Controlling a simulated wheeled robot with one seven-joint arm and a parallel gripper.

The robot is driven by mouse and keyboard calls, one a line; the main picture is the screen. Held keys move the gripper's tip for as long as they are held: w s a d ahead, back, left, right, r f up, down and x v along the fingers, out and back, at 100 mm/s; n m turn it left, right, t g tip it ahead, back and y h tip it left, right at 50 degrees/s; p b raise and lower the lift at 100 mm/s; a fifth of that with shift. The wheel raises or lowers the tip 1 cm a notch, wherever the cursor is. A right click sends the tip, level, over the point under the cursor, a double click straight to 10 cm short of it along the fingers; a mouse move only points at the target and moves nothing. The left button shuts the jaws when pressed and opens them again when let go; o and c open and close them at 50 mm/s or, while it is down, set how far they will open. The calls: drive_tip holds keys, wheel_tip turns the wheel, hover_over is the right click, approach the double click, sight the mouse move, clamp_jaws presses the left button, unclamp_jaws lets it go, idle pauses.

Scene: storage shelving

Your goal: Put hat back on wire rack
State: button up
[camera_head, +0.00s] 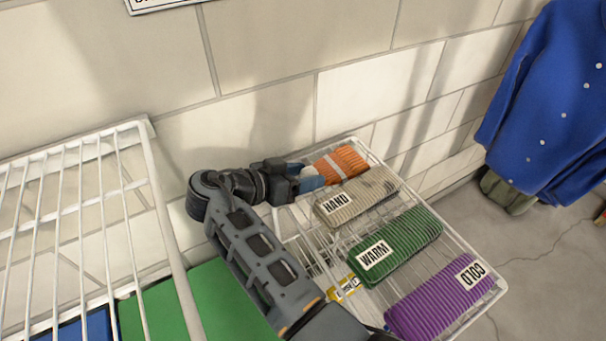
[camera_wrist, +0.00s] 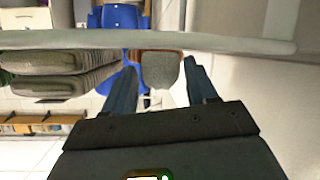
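I cannot clearly make out a hat in either view. The wire rack (camera_head: 448,232) is a white tilted wire shelf, right of centre in the head view. My gripper (camera_head: 313,178) is at its far left corner, with the fingers beside an orange ribbed piece (camera_head: 345,160). In the wrist view, the fingers of my gripper (camera_wrist: 160,72) stand apart. A grey rounded face with an orange-brown upper edge (camera_wrist: 161,70) shows between and beyond them. I see no clear contact with either finger.
Ribbed pieces labelled HAND (camera_head: 365,192), WARM (camera_head: 405,240) and COLD (camera_head: 430,305) fill much of the rack. A second white wire shelf (camera_head: 165,215) stands at left, above a green surface (camera_head: 165,305). A block wall (camera_head: 270,50) runs behind. A blue garment (camera_head: 550,100) hangs at right.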

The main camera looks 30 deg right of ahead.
drive_tip(key=shift+o, duration=1)
drive_tip(key=b+v, duration=0.2)
drive_tip(key=v, duration=1)
drive_tip(key=shift+s, duration=0.1)
